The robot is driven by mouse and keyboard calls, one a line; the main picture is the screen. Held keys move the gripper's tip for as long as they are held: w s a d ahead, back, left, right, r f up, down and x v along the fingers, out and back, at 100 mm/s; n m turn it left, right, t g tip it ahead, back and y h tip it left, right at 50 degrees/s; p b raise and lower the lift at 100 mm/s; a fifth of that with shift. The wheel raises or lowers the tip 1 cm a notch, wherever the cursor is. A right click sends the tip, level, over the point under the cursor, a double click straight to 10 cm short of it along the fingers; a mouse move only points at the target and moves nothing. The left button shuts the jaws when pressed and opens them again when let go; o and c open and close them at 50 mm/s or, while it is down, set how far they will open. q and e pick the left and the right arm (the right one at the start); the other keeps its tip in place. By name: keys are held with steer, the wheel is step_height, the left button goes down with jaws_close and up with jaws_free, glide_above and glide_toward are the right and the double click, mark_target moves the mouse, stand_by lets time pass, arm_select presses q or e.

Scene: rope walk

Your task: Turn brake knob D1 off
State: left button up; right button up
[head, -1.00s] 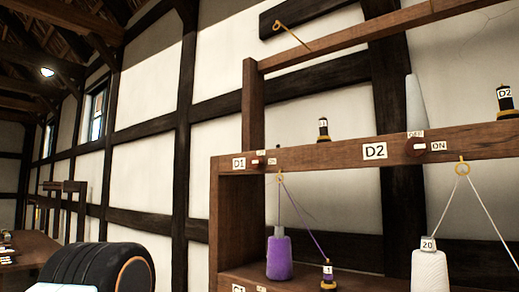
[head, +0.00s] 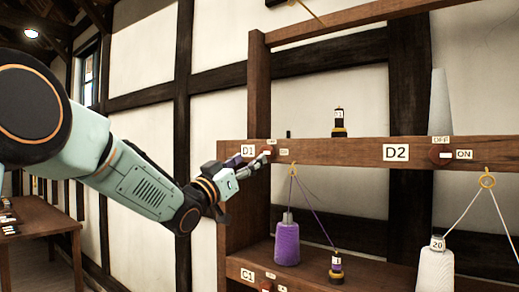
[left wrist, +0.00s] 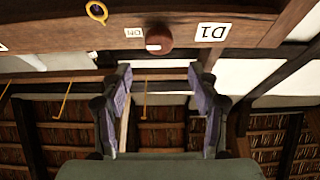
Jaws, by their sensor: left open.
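Brake knob D1 (head: 266,154) is a small red-brown knob on the wooden beam, right of the D1 label (head: 248,150). My left gripper (head: 258,164) comes in from the left and has its tips close by the knob, partly covering it. In the left wrist view, which looks upside down, the round knob (left wrist: 158,41) sits just beyond the gap between the two spread fingers (left wrist: 160,78). It is beside the ON label (left wrist: 134,32) and the D1 label (left wrist: 213,32). Where its pointer stands is too small to tell. My right gripper is not in view.
Knob D2 (head: 441,154) is further right on the beam. Below hang threads to a purple spool (head: 286,241) and a white spool (head: 435,268). A brass eye (left wrist: 96,12) is near the knob. A dark bobbin (head: 338,121) stands on the beam.

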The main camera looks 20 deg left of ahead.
mark_target(265, 151)
arm_select(q)
steer(key=p+x, duration=0.2)
steer(key=x, duration=0.4)
steer(key=shift+w+a, duration=0.1)
steer(key=shift+w+d+f, duration=0.3)
steer(key=shift+w+d, duration=0.35)
steer(key=shift+w, duration=0.1)
steer(key=shift+w+f, duration=0.1)
steer(key=shift+w, duration=0.05)
steer(key=shift+c, duration=0.6)
steer(key=shift+a, duration=0.15)
steer(key=shift+c, duration=0.7)
steer(key=shift+s+a+r, duration=0.3)
steer(key=shift+s+a, duration=0.05)
steer(key=shift+s, duration=0.3)
steer(key=c, duration=0.3)
steer(key=shift+d, duration=0.2)
steer(key=c, duration=0.3)
steer(key=shift+a, duration=0.1)
steer(key=shift+c, duration=1.4)
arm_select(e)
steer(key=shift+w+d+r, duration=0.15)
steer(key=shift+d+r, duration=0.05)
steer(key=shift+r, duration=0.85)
